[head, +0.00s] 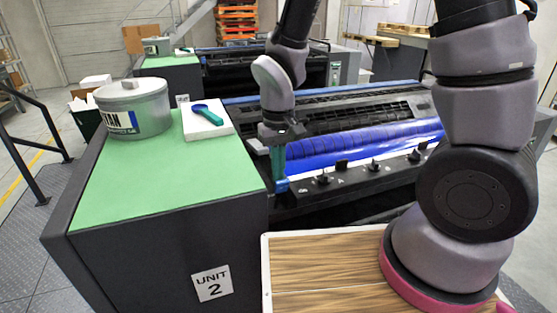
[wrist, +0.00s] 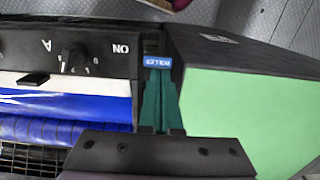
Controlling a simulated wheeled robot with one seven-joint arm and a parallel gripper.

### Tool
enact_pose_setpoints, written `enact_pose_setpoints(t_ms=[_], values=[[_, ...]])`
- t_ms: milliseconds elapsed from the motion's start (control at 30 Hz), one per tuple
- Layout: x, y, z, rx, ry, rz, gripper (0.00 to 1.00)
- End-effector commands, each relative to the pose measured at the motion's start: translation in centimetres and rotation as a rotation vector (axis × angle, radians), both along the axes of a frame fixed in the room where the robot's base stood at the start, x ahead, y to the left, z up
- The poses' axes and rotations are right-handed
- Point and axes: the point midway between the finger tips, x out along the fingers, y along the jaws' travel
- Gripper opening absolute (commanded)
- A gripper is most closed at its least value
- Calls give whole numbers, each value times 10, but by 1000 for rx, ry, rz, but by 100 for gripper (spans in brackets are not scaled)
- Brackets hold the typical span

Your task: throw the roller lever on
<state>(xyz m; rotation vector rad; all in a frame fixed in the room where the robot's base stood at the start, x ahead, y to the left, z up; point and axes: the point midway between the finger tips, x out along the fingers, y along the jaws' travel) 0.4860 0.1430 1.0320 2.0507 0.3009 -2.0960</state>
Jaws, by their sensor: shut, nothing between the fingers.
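A small blue piece with white lettering (wrist: 157,61), apparently the roller lever's handle or label, lies just beyond my fingertips in the wrist view. In the head view the blue piece (head: 282,187) shows right at the tips. It sits in the dark gap between the control panel and the green-topped cabinet. My gripper (head: 280,177), with teal fingers, points down there; its fingers are shut with nothing between them. It also shows in the wrist view (wrist: 158,75). I cannot tell whether the tips touch the blue piece. The lever's shaft and setting are hidden.
The black control panel (wrist: 100,45) has a knob (wrist: 73,58) and the word ON. A blue roller (head: 370,145) lies behind.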

Motion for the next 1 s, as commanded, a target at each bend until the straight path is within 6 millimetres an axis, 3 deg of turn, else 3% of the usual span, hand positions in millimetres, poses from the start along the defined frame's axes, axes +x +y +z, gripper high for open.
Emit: enact_pose_setpoints(t_ms=[33,400,600,1000], values=[[-18,-4,-1,-21,39,1,0],[-2,-1,72,-2,9,-1,0],[3,-1,99,2,3,-3,0],[5,-1,106,3,1,-3,0]])
